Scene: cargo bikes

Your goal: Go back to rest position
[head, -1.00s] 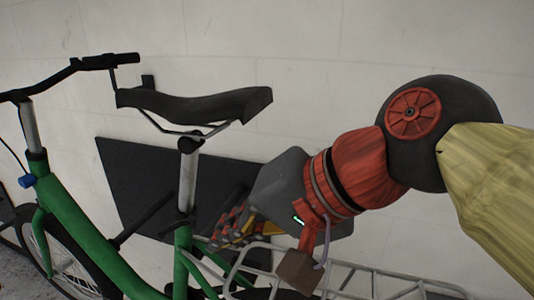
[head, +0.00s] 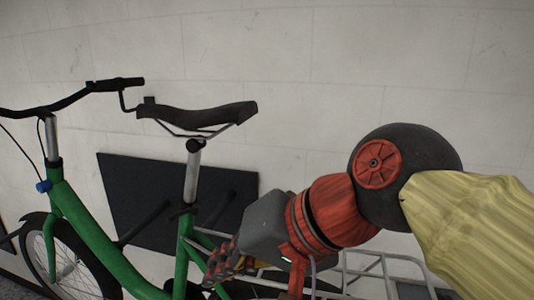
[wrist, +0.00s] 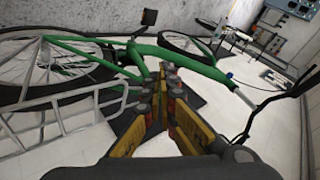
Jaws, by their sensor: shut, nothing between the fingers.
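My gripper (head: 217,267) is at the lower middle of the head view, just behind the seat post of the green bike (head: 97,236) and above its rear part. In the wrist view my gripper (wrist: 168,80) points toward the bike's green frame (wrist: 185,54), with its fingers together and nothing between them. The black saddle (head: 198,115) is above and left of the gripper in the head view. I cannot tell whether the fingertips touch the bike.
A silver rear rack (head: 365,275) is below my arm; it also shows at the left of the wrist view (wrist: 60,115). A black panel (head: 125,185) is on the pale brick wall (head: 320,60) behind the bike. Equipment (wrist: 270,38) stands at the wrist view's far right.

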